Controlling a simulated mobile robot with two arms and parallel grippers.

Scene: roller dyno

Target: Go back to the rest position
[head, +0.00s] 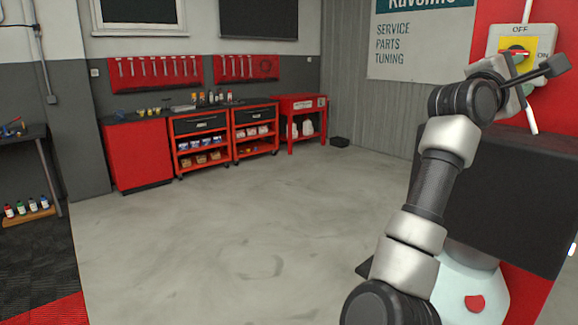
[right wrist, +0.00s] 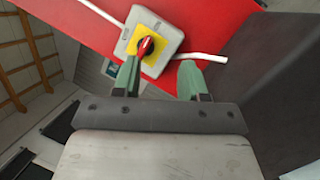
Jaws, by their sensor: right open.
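My right arm reaches up on the right side of the head view. Its gripper (head: 535,78) is in front of the red panel, just below a switch box. In the right wrist view the gripper (right wrist: 160,74) is open, with two green fingers apart and nothing between them. The grey switch box (head: 494,42) has a yellow plate and a red rotary knob (head: 516,53), with OFF above and ON to the right. The knob also shows in the right wrist view (right wrist: 146,46), beyond the fingertips. Whether a finger touches the box I cannot tell. My left gripper is not in view.
A dark box-like panel (head: 510,195) stands right of my arm, below the switch. Red tool cabinets (head: 138,158) line the back wall. A bench (head: 30,133) with bottles below is at the left. The grey floor (head: 225,235) between is clear.

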